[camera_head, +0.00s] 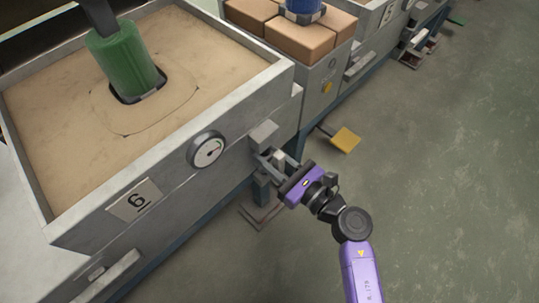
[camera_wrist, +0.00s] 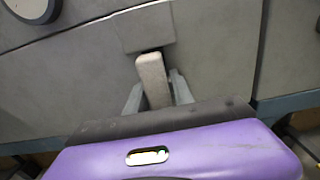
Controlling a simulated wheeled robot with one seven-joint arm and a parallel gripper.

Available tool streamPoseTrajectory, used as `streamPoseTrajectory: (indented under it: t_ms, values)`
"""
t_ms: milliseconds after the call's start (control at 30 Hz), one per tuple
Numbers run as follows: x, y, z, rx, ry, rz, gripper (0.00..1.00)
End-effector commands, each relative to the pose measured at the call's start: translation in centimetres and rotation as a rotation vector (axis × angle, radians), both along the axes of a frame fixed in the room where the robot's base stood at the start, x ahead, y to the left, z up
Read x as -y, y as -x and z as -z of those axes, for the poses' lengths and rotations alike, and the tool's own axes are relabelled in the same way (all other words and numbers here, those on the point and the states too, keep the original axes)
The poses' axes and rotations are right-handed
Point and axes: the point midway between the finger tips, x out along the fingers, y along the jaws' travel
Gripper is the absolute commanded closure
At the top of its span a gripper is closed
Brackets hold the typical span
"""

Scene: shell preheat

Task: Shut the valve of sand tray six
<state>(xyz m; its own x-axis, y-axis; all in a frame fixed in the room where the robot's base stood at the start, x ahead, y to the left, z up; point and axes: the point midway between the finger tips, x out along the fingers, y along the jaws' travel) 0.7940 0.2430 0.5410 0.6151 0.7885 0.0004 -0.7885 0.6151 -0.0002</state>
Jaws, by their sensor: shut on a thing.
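Sand tray six (camera_head: 120,240) is a grey metal box full of tan sand, with an upside-down "6" plate (camera_head: 136,200) on its front wall. A pale valve lever (camera_head: 279,158) sticks out below a small grey block (camera_head: 264,134) at the tray's right end. In the wrist view the lever (camera_wrist: 153,80) points down, slightly tilted, from the block (camera_wrist: 146,28). My purple gripper (camera_head: 275,163) is at the lever, with one finger on each side of it. It is shut on the lever. In the wrist view the fingers (camera_wrist: 156,92) are partly hidden behind the gripper body.
A round gauge (camera_head: 207,150) sits on the tray wall left of the valve. A green cylinder (camera_head: 127,60) stands in the sand. A yellow pedal (camera_head: 345,140) juts out low to the right. A box of brown blocks (camera_head: 290,40) stands beyond. The floor at right is clear.

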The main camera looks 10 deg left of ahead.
Motion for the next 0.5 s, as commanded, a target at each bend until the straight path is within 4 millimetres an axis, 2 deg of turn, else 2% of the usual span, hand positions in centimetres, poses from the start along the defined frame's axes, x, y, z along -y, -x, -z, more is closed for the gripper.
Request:
streamPoseTrajectory:
  t_ms: [500]
  values:
    - [0.14,0.00,-0.01,-0.032,-0.021,0.000,1.00]
